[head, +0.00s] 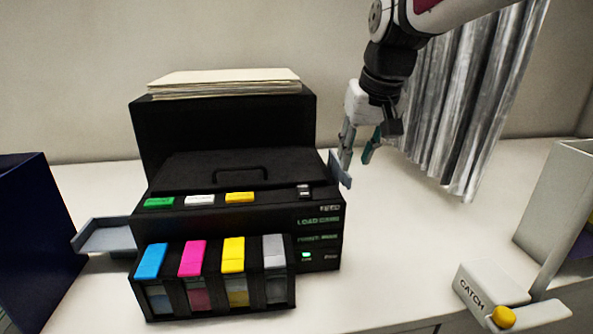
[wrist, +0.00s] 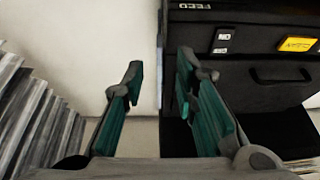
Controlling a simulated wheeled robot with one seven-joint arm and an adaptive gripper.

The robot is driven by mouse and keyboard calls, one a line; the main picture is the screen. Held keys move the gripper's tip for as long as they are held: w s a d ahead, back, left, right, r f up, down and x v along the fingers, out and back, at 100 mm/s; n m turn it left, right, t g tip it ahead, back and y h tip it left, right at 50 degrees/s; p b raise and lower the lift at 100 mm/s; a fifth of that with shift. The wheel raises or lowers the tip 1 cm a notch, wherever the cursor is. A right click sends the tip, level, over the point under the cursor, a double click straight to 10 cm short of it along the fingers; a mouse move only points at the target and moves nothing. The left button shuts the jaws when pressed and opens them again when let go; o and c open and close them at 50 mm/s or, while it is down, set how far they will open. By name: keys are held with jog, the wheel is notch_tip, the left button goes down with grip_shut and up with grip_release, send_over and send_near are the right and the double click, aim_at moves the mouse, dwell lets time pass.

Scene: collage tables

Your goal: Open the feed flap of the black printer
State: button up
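The black printer (head: 240,222) stands on the white table. A narrow grey flap (head: 340,170) shows at its right side, close against the body and roughly upright. In the wrist view the printer (wrist: 245,45) fills the upper right, with an upside-down FEED label, and a thin pale edge (wrist: 161,45) runs along its side. My gripper (head: 356,157) is at the upper end of the flap. It is open in the wrist view (wrist: 160,78), with teal finger pads either side of that edge. I see nothing held; whether a finger touches the flap I cannot tell.
A grey tray (head: 105,237) sticks out on the printer's left. Several ink cartridges (head: 192,258) sit at its front. A paper stack (head: 225,82) lies on a black box behind. A silvery curtain (head: 465,100) hangs right of my gripper. A CATCH block (head: 478,290) stands front right.

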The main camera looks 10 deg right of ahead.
aim_at(349, 176)
jog(key=x, duration=0.6)
jog(key=shift+f, duration=0.2)
grip_shut()
